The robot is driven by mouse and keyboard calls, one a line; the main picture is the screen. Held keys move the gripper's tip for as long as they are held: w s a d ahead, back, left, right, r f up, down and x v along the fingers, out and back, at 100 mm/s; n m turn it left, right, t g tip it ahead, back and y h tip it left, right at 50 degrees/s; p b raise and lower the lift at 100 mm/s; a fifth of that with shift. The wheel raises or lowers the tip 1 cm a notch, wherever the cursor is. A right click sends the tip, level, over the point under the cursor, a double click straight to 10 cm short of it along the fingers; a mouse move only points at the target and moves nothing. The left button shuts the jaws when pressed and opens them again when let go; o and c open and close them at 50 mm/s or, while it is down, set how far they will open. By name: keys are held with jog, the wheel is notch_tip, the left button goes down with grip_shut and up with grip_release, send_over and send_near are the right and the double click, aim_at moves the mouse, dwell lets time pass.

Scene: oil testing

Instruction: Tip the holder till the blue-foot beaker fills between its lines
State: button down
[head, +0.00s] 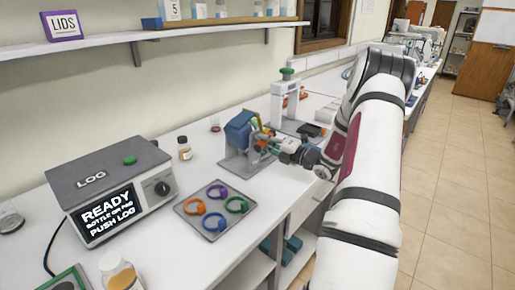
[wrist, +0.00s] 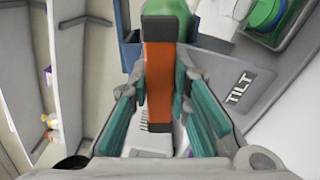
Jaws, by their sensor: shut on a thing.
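The tilting holder (head: 239,131) is a blue body on a grey stand on the white bench. My gripper (head: 272,147) is at its right side. In the wrist view my gripper (wrist: 158,105) is shut on the holder's orange handle (wrist: 158,80), which lies between its teal finger pads. A green rounded thing (wrist: 172,15) shows just beyond the handle. A grey plate marked TILT (wrist: 238,88) lies to the right. I cannot make out the blue-foot beaker or its lines in either view.
A grey LOG box (head: 110,178) with a lit READY screen stands at the left. A tray (head: 213,232) of coloured rings lies in front of the holder. A small bottle (head: 184,148) stands left of the holder. A white press-like device (head: 286,100) stands behind.

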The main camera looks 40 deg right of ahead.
jog(key=shift+d, duration=0.1)
dwell(0.4)
jog(key=shift+s+m+p, duration=0.1)
jog(key=shift+m+p, duration=0.25)
jog(key=shift+m, duration=0.05)
dwell(1.9)
jog(key=n+b, duration=0.1)
jog(key=n, duration=0.2)
jog(key=shift+f+b, duration=0.15)
jog(key=shift+b, duration=0.15)
jog(key=n+b, duration=0.2)
jog(key=n, duration=0.3)
jog(key=shift+b, duration=0.35)
jog(key=shift+n, duration=0.6)
